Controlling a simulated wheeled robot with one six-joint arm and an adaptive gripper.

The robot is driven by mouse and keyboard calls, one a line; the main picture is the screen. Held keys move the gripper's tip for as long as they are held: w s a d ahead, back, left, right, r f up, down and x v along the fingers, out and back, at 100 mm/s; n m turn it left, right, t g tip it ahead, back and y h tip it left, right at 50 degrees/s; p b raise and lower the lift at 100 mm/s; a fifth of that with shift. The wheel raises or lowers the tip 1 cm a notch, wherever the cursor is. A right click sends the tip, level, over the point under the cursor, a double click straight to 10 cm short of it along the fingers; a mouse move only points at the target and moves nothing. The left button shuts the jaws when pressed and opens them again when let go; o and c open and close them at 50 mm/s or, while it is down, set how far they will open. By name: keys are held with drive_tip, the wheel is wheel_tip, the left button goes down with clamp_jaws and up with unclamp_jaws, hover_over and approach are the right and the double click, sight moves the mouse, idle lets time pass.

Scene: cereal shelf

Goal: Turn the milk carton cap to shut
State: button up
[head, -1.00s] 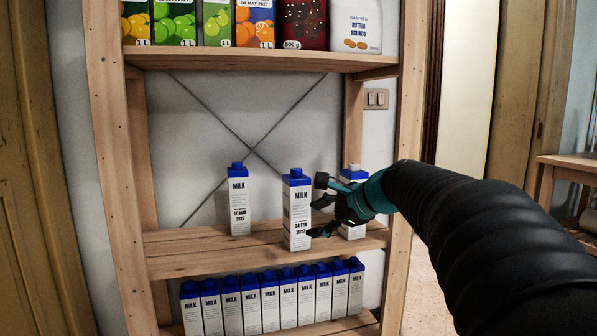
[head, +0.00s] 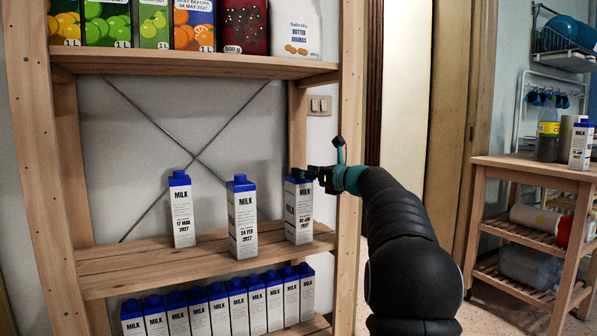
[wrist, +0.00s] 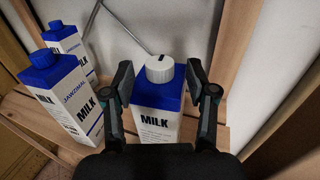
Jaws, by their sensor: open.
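The milk carton (head: 299,212) with the white cap stands upright at the right end of the middle shelf. In the wrist view its white ribbed cap (wrist: 160,69) sits on the blue top and bears a dark mark toward the far side. My gripper (wrist: 159,82) is open, one finger on each side of the cap, with gaps visible on both sides. In the head view my gripper (head: 306,174) is at the carton's top and hides the cap. Whether the fingers touch the carton top, I cannot tell.
Two blue-capped milk cartons stand to the left, one near the middle (head: 242,218) and one farther left (head: 181,210). The shelf's right post (head: 349,150) is close to my arm. A row of cartons fills the lower shelf (head: 218,302). A wooden trolley (head: 535,172) stands at right.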

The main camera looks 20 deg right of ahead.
drive_tip(key=shift+x, duration=1.5)
clamp_jaws()
